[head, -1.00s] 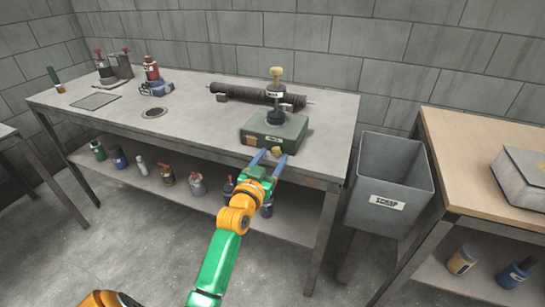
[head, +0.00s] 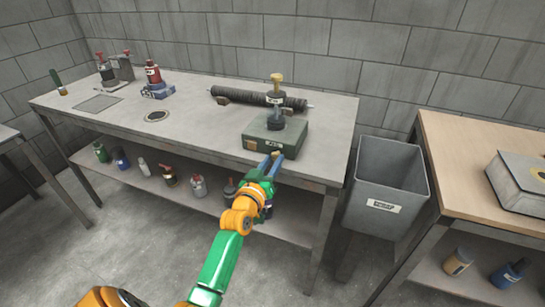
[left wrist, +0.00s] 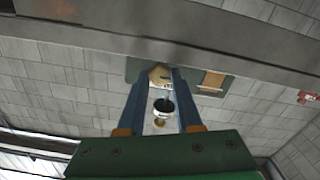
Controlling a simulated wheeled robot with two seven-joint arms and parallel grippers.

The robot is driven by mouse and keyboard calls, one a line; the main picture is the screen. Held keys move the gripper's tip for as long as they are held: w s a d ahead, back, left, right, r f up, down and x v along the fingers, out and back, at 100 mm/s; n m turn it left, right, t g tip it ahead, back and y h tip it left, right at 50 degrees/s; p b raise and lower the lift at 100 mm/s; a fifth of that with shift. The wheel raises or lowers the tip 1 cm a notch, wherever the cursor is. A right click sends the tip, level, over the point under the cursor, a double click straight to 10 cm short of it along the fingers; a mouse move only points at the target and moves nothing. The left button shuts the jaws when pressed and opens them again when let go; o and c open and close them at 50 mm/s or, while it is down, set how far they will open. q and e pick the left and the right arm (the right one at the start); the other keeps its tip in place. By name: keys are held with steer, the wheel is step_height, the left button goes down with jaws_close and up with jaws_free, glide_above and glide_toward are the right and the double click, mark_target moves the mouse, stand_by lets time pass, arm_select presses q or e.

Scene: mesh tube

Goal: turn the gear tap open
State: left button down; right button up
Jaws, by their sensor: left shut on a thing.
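In the left wrist view the tan tap (left wrist: 159,74) is between the two fingertips (left wrist: 161,78), against the green box. My right gripper is not in view.
A dark mesh tube (head: 245,95) lies on supports behind the box. A red bottle (head: 153,73) and clamps stand at the bench's far left. Several bottles stand on the shelf below. A grey scrap bin (head: 383,205) and a wooden table (head: 470,130) are to the right.

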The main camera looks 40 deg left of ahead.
arm_select(q)
steer(key=c, duration=0.6)
jaws_free()
steer(key=v, duration=0.7)
steer(key=shift+s+p, duration=0.1)
steer(key=shift+p, duration=0.2)
